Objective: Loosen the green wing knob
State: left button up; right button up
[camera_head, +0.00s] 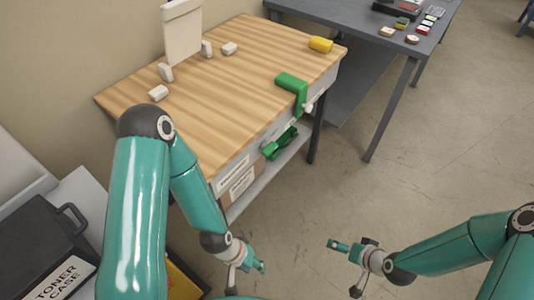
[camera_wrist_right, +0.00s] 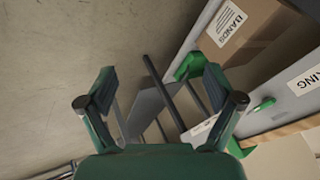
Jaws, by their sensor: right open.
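A green clamp (camera_head: 293,88) sits over the near right edge of the wooden bench top. Below it, at the bench's front, is a green winged part (camera_head: 281,143) that looks like the wing knob. In the right wrist view, a green part (camera_wrist_right: 190,66) shows beyond the fingers; I cannot tell surely which part it is. My left gripper (camera_head: 248,268) is low in front of the bench, open and empty, apart from the knob. My right gripper (camera_head: 347,268) is open and empty, lower right of the knob; its fingers also show in the wrist view (camera_wrist_right: 165,100).
The wooden bench top (camera_head: 200,110) holds small white blocks, a white upright panel (camera_head: 182,32) and a yellow object (camera_head: 321,44). A grey table (camera_head: 350,15) stands at the back right. A black toner case (camera_head: 40,245) is at lower left. Floor between my grippers is clear.

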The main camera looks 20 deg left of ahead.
jog(key=w+a+n+t+y+b, duration=0.2)
jog(key=w+b, duration=0.1)
jog(key=w, duration=0.3)
jog(key=w+a+n+t+y+b, duration=0.1)
jog(key=w+a+t+b, duration=0.15)
jog(key=w, duration=0.45)
jog(key=n+g+y+b, duration=0.3)
jog(key=n+y+b, duration=0.6)
jog(key=n+b, duration=0.15)
send_near(274, 150)
pick_arm(q)
notch_tip(274, 150, down, 19)
jog(key=shift+f+b, duration=0.15)
jog(key=shift+b, duration=0.2)
pick_arm(e)
jog(key=shift+n, duration=0.35)
jog(key=x, duration=1.1)
jog(key=shift+a, duration=0.25)
